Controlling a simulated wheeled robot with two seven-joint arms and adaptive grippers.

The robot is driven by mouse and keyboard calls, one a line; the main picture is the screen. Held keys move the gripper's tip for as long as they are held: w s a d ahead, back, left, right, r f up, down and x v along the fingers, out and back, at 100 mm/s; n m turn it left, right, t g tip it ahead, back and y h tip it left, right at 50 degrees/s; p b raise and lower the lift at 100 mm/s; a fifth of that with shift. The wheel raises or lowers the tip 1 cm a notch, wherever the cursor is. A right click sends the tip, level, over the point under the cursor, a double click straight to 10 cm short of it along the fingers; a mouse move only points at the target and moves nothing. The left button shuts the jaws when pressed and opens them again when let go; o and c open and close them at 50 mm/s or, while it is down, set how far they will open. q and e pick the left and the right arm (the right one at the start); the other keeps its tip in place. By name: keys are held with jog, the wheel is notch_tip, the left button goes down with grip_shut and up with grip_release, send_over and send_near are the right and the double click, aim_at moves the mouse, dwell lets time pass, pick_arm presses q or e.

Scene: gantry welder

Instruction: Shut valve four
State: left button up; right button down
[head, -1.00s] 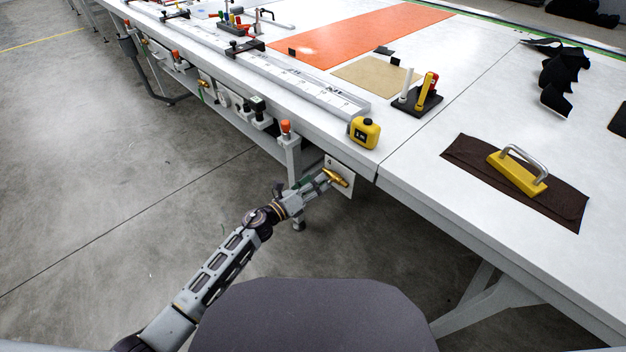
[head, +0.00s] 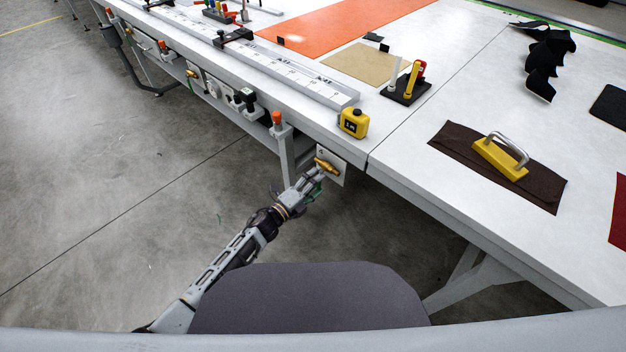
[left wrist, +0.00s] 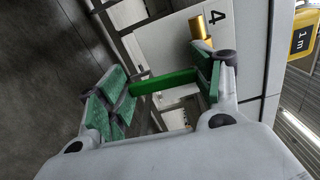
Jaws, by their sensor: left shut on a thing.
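Valve four is a brass valve (head: 327,166) on a white plate (head: 334,178) marked 4, fixed below the table's front edge. In the left wrist view, part of the brass body (left wrist: 202,27) shows beside the figure 4 on the plate. My left gripper (head: 314,187) is just below and left of the brass body. It is shut on the valve's green handle (left wrist: 165,82), which lies crosswise between its green-padded fingers. In the head view the gripper mostly hides the handle. My right gripper is not in view.
A yellow tape measure (head: 353,122) stands on the table edge above the plate. A table leg with an orange-topped fitting (head: 277,119) is left of the plate. Other valves and fittings line the front edge further left. The floor in front is clear.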

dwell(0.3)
pick_arm(q)
jog(key=o, duration=1.5)
jog(key=shift+c, duration=0.2)
jog(key=shift+s, duration=0.1)
jog(key=v, duration=1.2)
